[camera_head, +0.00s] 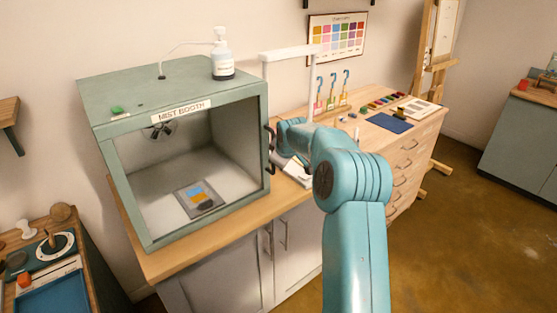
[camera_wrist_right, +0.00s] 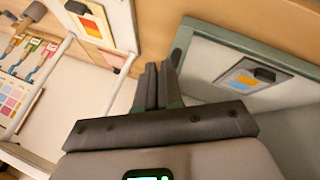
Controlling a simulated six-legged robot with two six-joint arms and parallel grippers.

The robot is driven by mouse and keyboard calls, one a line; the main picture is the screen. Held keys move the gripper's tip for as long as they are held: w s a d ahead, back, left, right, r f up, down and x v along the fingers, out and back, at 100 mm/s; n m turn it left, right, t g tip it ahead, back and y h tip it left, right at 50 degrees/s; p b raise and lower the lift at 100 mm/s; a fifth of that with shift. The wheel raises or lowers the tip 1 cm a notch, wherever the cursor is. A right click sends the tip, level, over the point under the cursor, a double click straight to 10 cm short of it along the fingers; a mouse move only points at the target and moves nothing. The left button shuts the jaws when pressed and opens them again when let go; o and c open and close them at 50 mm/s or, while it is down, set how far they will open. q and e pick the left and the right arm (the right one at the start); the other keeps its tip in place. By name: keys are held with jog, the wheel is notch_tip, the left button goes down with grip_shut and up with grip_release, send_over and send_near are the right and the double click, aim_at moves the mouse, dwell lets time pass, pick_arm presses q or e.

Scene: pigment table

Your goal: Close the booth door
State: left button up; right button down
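The grey-green mist booth (camera_head: 165,90) stands on the wooden counter at the left in the head view. A black handle (camera_head: 271,150) is at the right edge of its framed front; I cannot tell how far the clear door stands from the frame. My right arm reaches to just right of the handle, and its gripper is not clear there. In the right wrist view my right gripper (camera_wrist_right: 159,85) has its dark fingers close together, beside the green frame (camera_wrist_right: 180,55). No handle shows between them. My left gripper is not in view.
A card (camera_head: 199,197) with blue and orange patches lies inside the booth; it also shows in the wrist view (camera_wrist_right: 245,78). A white bottle (camera_head: 222,58) stands on top. Right of the booth are a white stand (camera_head: 290,52), brushes and a blue mat (camera_head: 390,122).

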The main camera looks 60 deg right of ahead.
jog(key=shift+w+r, duration=0.3)
jog(key=shift+w, duration=0.05)
dwell(0.4)
jog(key=shift+f, duration=0.1)
